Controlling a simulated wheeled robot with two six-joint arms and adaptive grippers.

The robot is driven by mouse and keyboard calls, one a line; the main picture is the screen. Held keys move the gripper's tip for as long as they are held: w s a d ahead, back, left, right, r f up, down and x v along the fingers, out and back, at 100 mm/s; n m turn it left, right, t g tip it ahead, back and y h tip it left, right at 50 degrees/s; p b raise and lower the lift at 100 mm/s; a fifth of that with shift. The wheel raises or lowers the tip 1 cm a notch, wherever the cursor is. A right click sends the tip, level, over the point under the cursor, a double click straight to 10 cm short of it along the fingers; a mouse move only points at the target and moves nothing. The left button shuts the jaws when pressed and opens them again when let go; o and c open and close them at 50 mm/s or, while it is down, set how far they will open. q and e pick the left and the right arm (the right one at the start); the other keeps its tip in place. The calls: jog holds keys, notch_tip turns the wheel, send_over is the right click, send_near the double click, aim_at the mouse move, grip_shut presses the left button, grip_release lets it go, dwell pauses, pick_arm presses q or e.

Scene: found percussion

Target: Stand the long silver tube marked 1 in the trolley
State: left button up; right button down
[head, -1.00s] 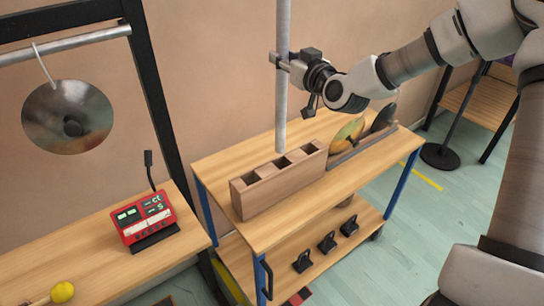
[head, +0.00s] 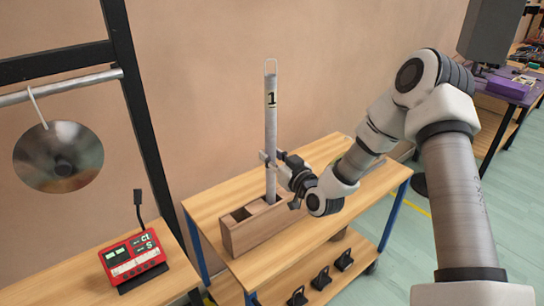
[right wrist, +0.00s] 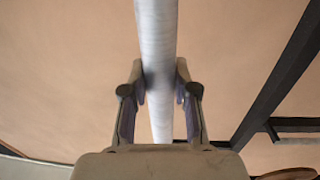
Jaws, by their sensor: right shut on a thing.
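The long silver tube (head: 271,130) stands upright and carries a black 1 near its top, with a wire loop above. My right gripper (head: 268,158) is shut on its lower part, and the right wrist view also shows the tube (right wrist: 158,60) between the fingers (right wrist: 160,85). The wooden slotted box (head: 258,234) sits on the top of the trolley (head: 378,186). The tube's lower end meets the box top at a slot and is hidden there; how deep it sits I cannot tell. My left gripper is not in view.
A red device (head: 133,257) stands on the wooden bench at left. A metal disc (head: 58,158) hangs from a bar on a black frame. Several black clamps (head: 320,278) lie on the lower shelf. A purple table (head: 505,88) is at far right.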

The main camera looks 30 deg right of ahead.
jog(key=shift+s+r, duration=0.1)
jog(key=shift+s, duration=0.05)
jog(key=c, duration=0.9)
grip_release()
